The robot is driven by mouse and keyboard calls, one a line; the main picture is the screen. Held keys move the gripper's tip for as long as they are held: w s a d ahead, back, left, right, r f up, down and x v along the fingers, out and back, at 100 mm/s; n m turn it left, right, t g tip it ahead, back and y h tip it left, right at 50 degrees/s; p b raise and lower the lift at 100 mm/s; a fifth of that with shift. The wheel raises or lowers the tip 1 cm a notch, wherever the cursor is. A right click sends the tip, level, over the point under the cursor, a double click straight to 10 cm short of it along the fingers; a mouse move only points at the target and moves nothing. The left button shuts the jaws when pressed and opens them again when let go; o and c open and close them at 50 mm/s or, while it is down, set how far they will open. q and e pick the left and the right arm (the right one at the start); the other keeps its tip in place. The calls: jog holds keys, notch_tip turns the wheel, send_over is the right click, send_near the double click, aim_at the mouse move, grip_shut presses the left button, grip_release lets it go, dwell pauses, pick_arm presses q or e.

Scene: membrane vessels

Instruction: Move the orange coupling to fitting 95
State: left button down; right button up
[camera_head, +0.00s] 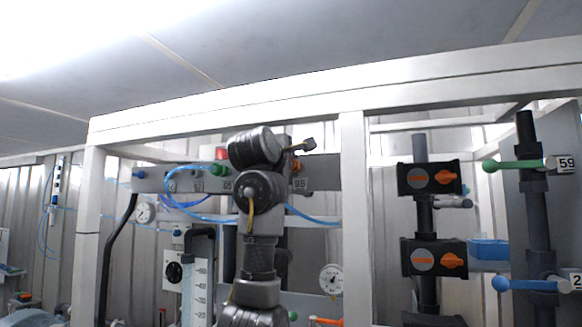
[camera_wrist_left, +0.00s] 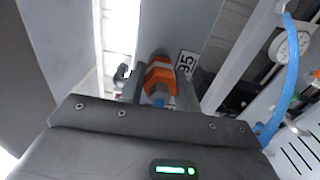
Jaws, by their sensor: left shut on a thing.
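The orange coupling (camera_wrist_left: 160,75) shows in the left wrist view between the two fingers of my left gripper (camera_wrist_left: 160,88). The gripper is shut on it. A small blue end (camera_wrist_left: 158,103) shows on the coupling's near side. The label 95 (camera_wrist_left: 187,64) is just right of the coupling, on a grey panel. In the head view the label 95 (camera_head: 300,184) is on the grey strip right of my left wrist, with a small orange part above it. My arm hides the gripper there. Whether the coupling is seated on fitting 95 is hidden. My right gripper is not in view.
A white frame post (camera_head: 354,215) stands right of my arm. Blue hoses (camera_head: 318,217) run near the strip. A green fitting (camera_head: 218,169) is left of my wrist. Black valves with orange handles (camera_head: 430,178) and a pressure gauge (camera_head: 331,279) are to the right.

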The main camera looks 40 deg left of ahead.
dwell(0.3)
pick_arm(q)
jog(key=shift+w+a, duration=0.15)
jog(key=shift+w, duration=0.35)
jog(key=c, duration=0.9)
grip_release()
jog(key=shift+s, duration=0.1)
jog(key=shift+s+f, duration=0.1)
jog(key=shift+s, duration=0.1)
jog(key=b+v, duration=0.6)
jog(key=v, duration=0.4)
jog(key=shift+s, duration=0.15)
